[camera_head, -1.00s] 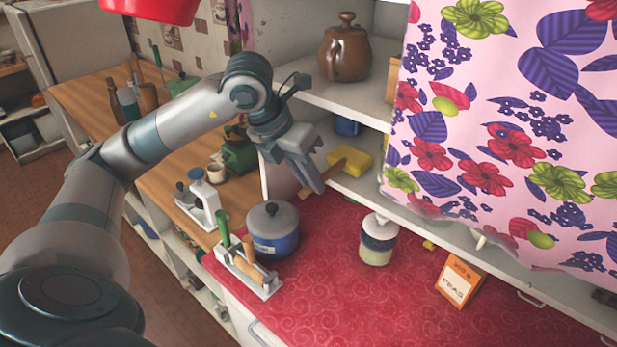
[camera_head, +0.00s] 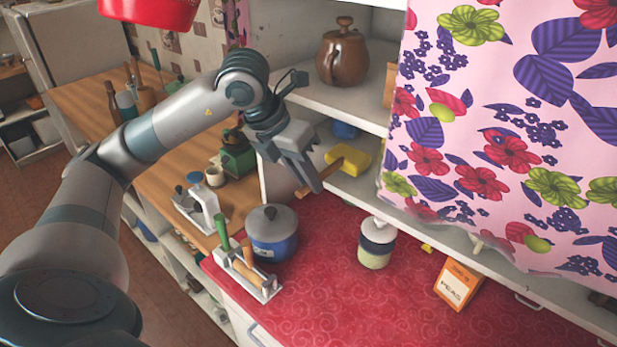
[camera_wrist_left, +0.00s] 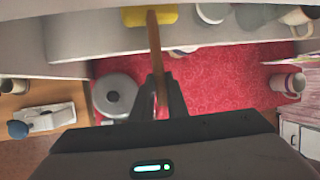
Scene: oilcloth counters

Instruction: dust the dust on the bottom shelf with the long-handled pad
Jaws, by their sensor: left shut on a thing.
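The long-handled pad has a yellow head (camera_head: 356,161) and a brown wooden handle (camera_head: 325,175). My left gripper (camera_head: 318,187) is shut on the handle, and the head reaches in over the bottom shelf (camera_head: 372,186). I cannot tell whether the head touches the shelf. No dust can be made out; the deeper part of the shelf is hidden by the upper shelf and the curtain. My right gripper is not in view.
A flowered curtain (camera_head: 500,120) hangs over the shelves at the right. A blue thing (camera_head: 345,130) sits on the bottom shelf behind the pad. A lidded pot (camera_head: 272,232), a jar (camera_head: 376,242) and a peas box (camera_head: 458,284) stand on the red counter (camera_head: 340,300).

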